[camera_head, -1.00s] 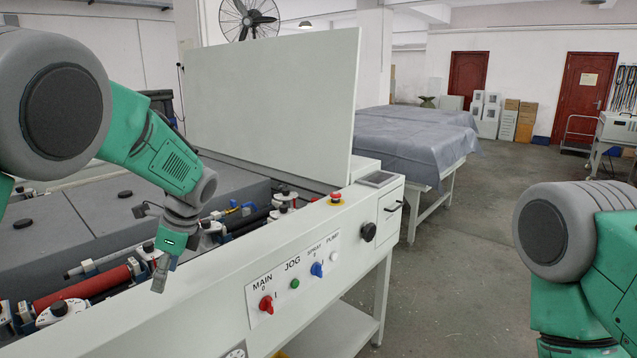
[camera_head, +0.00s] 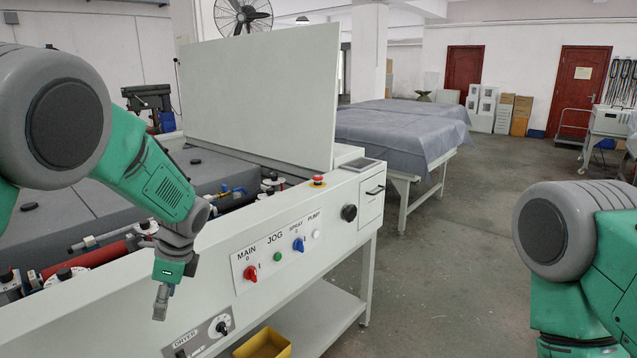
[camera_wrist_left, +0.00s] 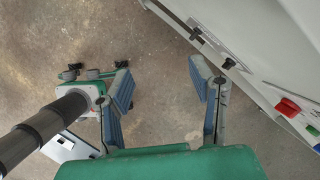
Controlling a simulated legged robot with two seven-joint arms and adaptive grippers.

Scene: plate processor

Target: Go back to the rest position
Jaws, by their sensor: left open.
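My left gripper (camera_head: 161,300) hangs in front of the white plate processor (camera_head: 330,225), left of its control panel, and points down. The left wrist view shows my left gripper (camera_wrist_left: 163,105) with its two fingers spread apart and nothing between them. Bare floor shows beyond the fingers. The panel carries a red MAIN switch (camera_head: 250,273), a green JOG button (camera_head: 277,257), a blue SPRAY switch (camera_head: 298,245) and a white PUMP button (camera_head: 316,233). The gripper is apart from these controls. My right arm shows at the right edge, but its gripper is out of the picture.
A raised white panel (camera_head: 262,100) stands on the processor. A red emergency button (camera_head: 318,181) sits on its top edge. A yellow bin (camera_head: 264,344) is below it. Covered tables (camera_head: 390,140) stand behind. The grey floor (camera_head: 470,240) at the right is clear.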

